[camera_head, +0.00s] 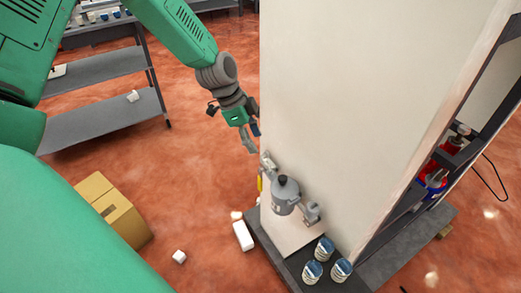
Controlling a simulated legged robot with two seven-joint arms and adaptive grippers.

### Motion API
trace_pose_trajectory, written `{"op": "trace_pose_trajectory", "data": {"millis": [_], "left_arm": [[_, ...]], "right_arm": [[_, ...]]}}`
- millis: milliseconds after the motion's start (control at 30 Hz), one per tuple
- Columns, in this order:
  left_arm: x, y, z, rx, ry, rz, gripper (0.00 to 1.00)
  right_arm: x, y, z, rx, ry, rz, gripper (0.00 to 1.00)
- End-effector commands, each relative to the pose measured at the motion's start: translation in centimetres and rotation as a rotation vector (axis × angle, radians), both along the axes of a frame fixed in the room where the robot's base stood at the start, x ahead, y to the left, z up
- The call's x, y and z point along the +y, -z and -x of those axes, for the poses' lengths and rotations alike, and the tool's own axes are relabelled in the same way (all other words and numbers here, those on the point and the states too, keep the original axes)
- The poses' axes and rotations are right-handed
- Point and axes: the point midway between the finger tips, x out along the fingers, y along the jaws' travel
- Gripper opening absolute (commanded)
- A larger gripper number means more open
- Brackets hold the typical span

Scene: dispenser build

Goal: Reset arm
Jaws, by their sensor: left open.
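My left arm comes in from the top left, green with grey joints. Its gripper (250,140) hangs open and empty beside the left edge of the tall pale panel (350,100). Just below the gripper, a grey dispenser part (286,195) with a dark knob sits low against the panel. The gripper looks close to it, but I cannot tell the exact gap. My right gripper is not in view.
Several cans, one here (312,271), stand on the dark base (265,240) below the panel. White blocks (243,236) and a cardboard box (112,210) lie on the red floor. A grey shelf (100,118) stands back left. Open floor lies between.

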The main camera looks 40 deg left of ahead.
Motion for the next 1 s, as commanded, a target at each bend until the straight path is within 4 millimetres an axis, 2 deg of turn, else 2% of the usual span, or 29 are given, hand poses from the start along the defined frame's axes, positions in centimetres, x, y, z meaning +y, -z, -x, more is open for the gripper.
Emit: {"op": "trace_pose_trajectory", "data": {"millis": [167, 700, 767, 867, 967, 1000], "left_arm": [[0.2, -0.6, 0.2, 0.001, 0.0, 0.0, 0.48], [0.0, -0.2, 0.5, 0.01, -0.01, -0.003, 0.48], [-0.6, 0.8, 1.2, 0.031, -0.042, -0.013, 0.48], [-2.4, 4.3, 3.9, 0.102, -0.16, -0.046, 0.48], [-4.5, 8.7, 8.7, 0.185, -0.345, -0.096, 0.48], [-5.3, 10.3, 11.0, 0.213, -0.427, -0.117, 0.48]], "right_arm": [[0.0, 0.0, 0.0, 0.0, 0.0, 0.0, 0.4], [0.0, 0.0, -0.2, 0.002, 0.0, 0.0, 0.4], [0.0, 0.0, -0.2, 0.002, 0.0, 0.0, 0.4], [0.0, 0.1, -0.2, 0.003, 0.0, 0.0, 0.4], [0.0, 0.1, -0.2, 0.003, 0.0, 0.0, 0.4], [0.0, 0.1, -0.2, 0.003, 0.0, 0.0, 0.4]]}}
